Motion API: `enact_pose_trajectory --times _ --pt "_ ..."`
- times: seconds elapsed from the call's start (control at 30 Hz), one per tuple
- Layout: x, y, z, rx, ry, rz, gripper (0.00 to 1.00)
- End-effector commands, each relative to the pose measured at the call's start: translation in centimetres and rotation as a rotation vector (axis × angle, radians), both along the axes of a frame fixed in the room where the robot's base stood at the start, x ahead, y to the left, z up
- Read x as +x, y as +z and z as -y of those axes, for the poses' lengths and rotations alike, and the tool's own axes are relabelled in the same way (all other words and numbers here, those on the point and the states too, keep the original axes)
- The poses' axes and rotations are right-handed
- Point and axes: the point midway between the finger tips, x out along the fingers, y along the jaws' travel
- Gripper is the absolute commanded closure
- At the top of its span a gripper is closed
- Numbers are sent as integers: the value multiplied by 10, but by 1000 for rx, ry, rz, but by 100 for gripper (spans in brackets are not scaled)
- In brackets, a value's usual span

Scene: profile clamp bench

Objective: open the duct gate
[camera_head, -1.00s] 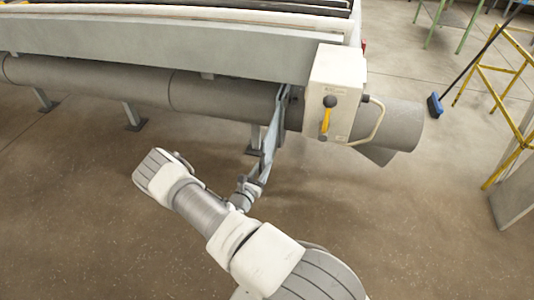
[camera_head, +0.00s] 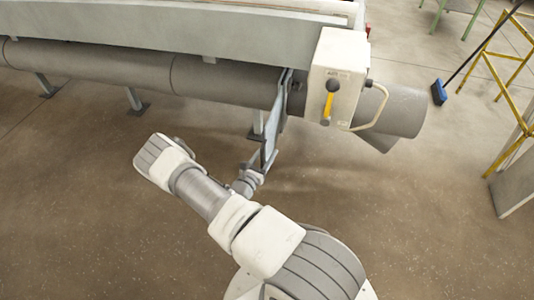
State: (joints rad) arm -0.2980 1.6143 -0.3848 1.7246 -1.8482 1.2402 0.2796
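The duct gate (camera_head: 284,95) shows as a thin grey upright plate across the grey duct (camera_head: 220,83), just left of a pale control box. A narrow grey metal piece runs down from it, and I cannot tell whether it is the gate's slide or its handle. My gripper (camera_head: 255,172) is small and dark at the lower end of this piece, below and in front of the duct. It overlaps the piece in the picture. I cannot see whether the fingers hold it.
The pale box (camera_head: 339,60) carries a yellow lever (camera_head: 328,104) with a black knob, and a bent cable. Duct support legs (camera_head: 135,101) stand on the floor. A blue broom (camera_head: 437,86) and a yellow frame (camera_head: 500,85) stand at right. The floor at left is clear.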

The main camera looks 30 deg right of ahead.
Motion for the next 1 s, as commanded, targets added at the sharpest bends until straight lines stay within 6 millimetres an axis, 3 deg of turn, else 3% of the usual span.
enact_pose_trajectory --times 0.3,0.47,1.0 --pt "1 1 -2 0 3 2 53" --pt "-4 1 -14 1 5 2 53" --pt "-65 1 -121 1 6 0 53"
